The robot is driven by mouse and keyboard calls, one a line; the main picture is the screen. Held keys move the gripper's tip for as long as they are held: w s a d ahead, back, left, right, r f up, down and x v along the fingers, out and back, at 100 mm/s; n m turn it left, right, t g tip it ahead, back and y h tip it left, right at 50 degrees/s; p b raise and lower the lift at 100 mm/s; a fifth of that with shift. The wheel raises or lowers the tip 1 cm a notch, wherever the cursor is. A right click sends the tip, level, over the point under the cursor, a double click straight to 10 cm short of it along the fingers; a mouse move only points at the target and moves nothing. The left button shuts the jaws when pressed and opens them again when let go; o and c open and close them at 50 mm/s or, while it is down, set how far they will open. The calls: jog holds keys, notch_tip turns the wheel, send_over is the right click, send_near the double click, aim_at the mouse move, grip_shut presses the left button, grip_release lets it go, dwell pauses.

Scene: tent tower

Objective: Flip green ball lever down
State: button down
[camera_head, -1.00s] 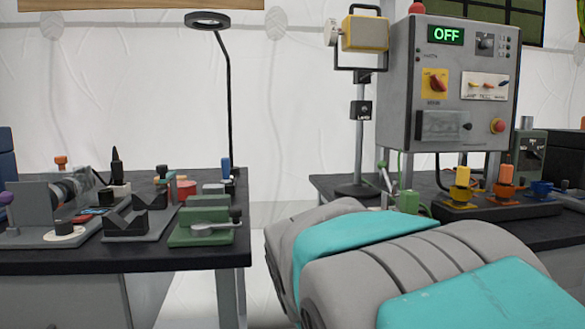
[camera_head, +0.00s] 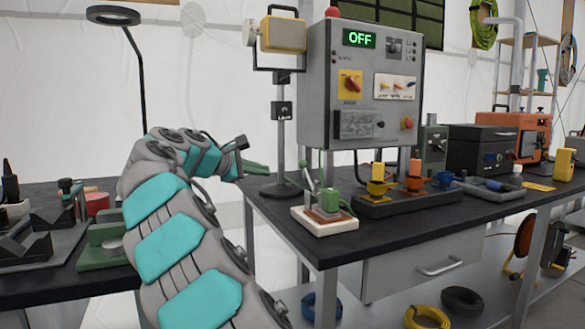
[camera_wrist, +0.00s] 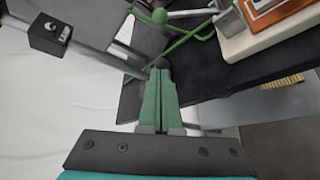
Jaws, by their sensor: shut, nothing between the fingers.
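A small device with a white base (camera_head: 325,222) stands at the front left corner of the right bench. It has an orange plate, a green block (camera_head: 329,200) and a thin upright lever (camera_head: 308,178) with a small green ball (camera_head: 303,164) at its top. The wrist view shows a green ball (camera_wrist: 159,16) and thin green rods (camera_wrist: 188,40) beyond my fingertips. My gripper (camera_head: 264,170), with green fingers, is shut and empty, left of the lever and apart from it in the head view. In the wrist view its tips (camera_wrist: 160,64) overlap the dark bench edge; contact is unclear.
A lamp stand (camera_head: 282,130) rises behind my gripper. A grey control box (camera_head: 365,85) reading OFF stands behind the device. A row of coloured knobs (camera_head: 400,201) sits to its right. The left bench (camera_head: 45,288) holds several fixtures; a gap separates the benches.

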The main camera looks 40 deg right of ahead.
jog(key=shift+w, duration=0.15)
jog(key=b+x, duration=0.2)
jog(key=x, duration=0.7)
jog(key=shift+d+f+b, duration=0.2)
jog(key=shift+d+b, duration=0.45)
jog(key=shift+b, duration=0.15)
jog(key=shift+s+a+r+b, duration=0.1)
jog(key=shift+s+r+b, duration=0.3)
jog(key=shift+s+r, duration=0.35)
jog(key=shift+s+r+b, duration=0.4)
jog(key=shift+s+r, duration=0.1)
jog(key=shift+s, duration=0.35)
jog(key=shift+s+r, duration=0.1)
jog(key=shift+r, duration=0.1)
